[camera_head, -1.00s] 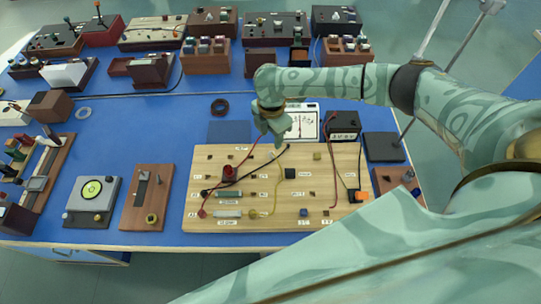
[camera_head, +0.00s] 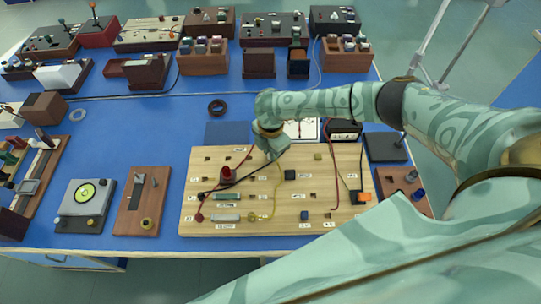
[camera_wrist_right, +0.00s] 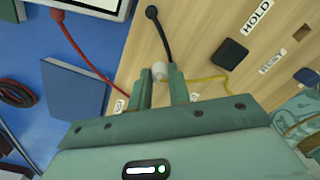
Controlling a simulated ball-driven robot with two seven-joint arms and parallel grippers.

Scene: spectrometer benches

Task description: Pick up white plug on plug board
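The white plug (camera_wrist_right: 159,70) is a small pale cylinder in the right wrist view, between the tips of my right gripper's fingers (camera_wrist_right: 161,82). The fingers stand on either side of it with little or no gap, so I cannot tell whether they grip it. In the head view my right gripper (camera_head: 276,152) points down over the upper middle of the wooden plug board (camera_head: 325,240) and hides the plug. A black lead (camera_wrist_right: 170,40) with a black end runs close beyond the plug. My left gripper is out of view.
The board carries a red part (camera_head: 228,175), a yellow lead (camera_head: 276,195), an orange part (camera_head: 362,197) and several sockets. A blue pad (camera_head: 227,132) and a dark ring (camera_head: 217,107) lie behind it.

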